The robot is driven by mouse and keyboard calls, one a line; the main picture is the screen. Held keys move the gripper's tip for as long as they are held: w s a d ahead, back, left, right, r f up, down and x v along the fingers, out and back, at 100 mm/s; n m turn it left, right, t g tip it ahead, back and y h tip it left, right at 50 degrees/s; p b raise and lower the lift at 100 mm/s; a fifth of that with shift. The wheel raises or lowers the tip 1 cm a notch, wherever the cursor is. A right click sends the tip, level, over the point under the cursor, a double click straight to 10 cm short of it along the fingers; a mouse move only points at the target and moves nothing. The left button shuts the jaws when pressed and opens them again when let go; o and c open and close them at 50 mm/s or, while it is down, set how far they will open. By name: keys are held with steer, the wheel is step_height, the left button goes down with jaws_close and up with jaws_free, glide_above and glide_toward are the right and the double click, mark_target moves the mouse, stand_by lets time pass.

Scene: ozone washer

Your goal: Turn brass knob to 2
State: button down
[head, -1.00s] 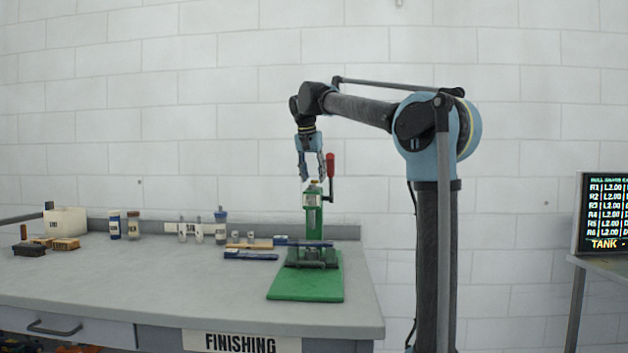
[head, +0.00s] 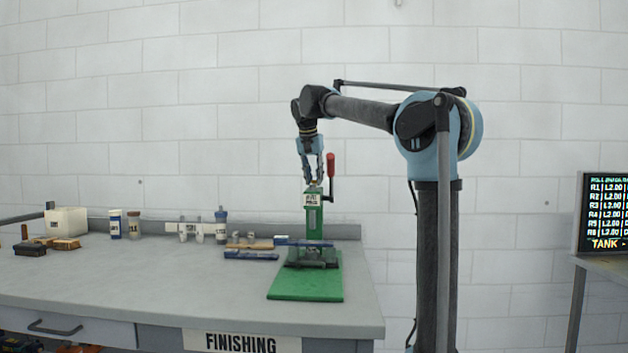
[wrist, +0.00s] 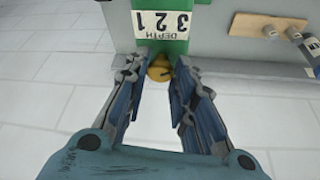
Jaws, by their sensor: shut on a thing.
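A green bench press (head: 313,215) with a red-handled lever (head: 331,165) stands on a green base (head: 305,284) on the bench. A white plate (wrist: 165,23) on its column reads DEPTH 3 2 1, upside down in the wrist view. The small brass knob (wrist: 159,69) is at the top of the column, just below that plate in the wrist view. My gripper (head: 314,184) points down at the column top, its fingers on both sides of the knob and closed on it. The knob's pointer is too small to read.
The red lever stands close to the right of my gripper. A display (head: 604,215) stands at the far right.

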steer(key=n, duration=0.2)
steer(key=n+y, duration=0.1)
steer(key=n, duration=0.1)
steer(key=n+y, duration=0.1)
steer(key=shift+d+n, duration=0.25)
steer(key=shift+n, duration=0.15)
steer(key=n+y, duration=0.1)
steer(key=n, duration=0.1)
steer(key=n+y, duration=0.1)
steer(key=n, duration=0.2)
steer(key=shift+w+d+g, duration=0.15)
steer(key=shift+d+g, duration=0.05)
steer(key=shift+g, duration=0.2)
steer(key=shift+n, duration=0.4)
steer(key=c, duration=1.3)
jaws_free()
steer(key=v, duration=1.2)
steer(key=shift+w+d, duration=0.15)
